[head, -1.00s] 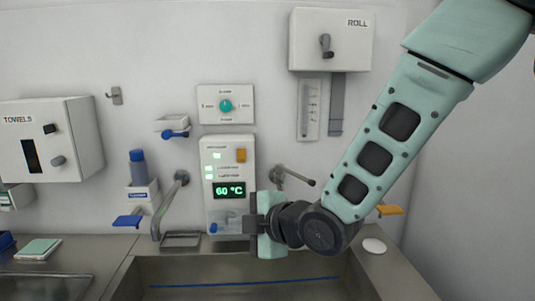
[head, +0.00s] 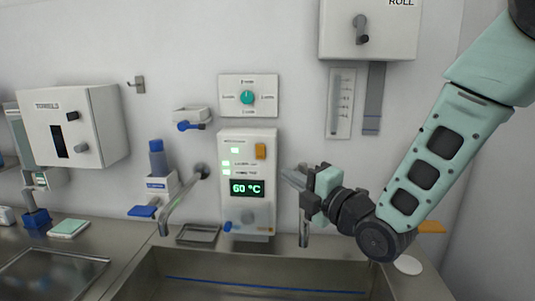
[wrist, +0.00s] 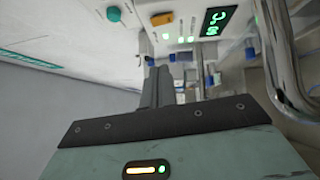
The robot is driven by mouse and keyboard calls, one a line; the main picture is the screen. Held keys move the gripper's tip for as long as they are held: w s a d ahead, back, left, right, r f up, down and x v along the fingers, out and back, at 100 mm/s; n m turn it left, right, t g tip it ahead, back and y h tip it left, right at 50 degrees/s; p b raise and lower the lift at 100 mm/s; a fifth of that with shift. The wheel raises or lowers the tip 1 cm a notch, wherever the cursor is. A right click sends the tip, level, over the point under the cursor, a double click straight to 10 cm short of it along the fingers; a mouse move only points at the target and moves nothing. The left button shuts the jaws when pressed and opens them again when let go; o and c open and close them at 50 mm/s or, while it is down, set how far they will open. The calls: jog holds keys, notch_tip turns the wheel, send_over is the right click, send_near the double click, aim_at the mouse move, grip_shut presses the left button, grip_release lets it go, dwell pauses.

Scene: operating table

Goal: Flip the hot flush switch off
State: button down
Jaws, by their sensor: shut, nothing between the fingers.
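A white wall unit (head: 234,205) shows a green 60 °C display (head: 246,188), several lit green lamps and an orange rocker switch (head: 260,151) near its top right. Its small lettering is unreadable, so I cannot tell which control is labelled hot flush or read the switch's position. A blue knob (head: 228,226) sits at its lower left. My gripper (head: 290,179) is shut and empty, just right of the unit, lower than the orange switch. The wrist view shows the shut fingers (wrist: 158,86) below the orange switch (wrist: 162,19), apart from it in the picture.
A metal tap (head: 183,197) stands left of the unit. A metal pipe (wrist: 285,65) runs close on the right in the wrist view. A dial plate (head: 248,112) with a teal knob is above the unit. A sink (head: 250,262) lies below.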

jog(key=p, duration=0.5)
send_near(257, 148)
jog(key=w+a, duration=0.1)
jog(key=a, duration=0.3)
jog(key=w+p, duration=0.1)
jog(key=w, duration=0.1)
jog(key=shift+w+d+r+p, duration=0.2)
jog(key=shift+w+r+p, duration=0.15)
jog(key=shift+w+f, duration=0.1)
jog(key=shift+w, duration=0.45)
jog(key=shift+w+d+b, duration=0.1)
jog(key=shift+w+b, duration=0.1)
jog(key=shift+b, duration=0.45)
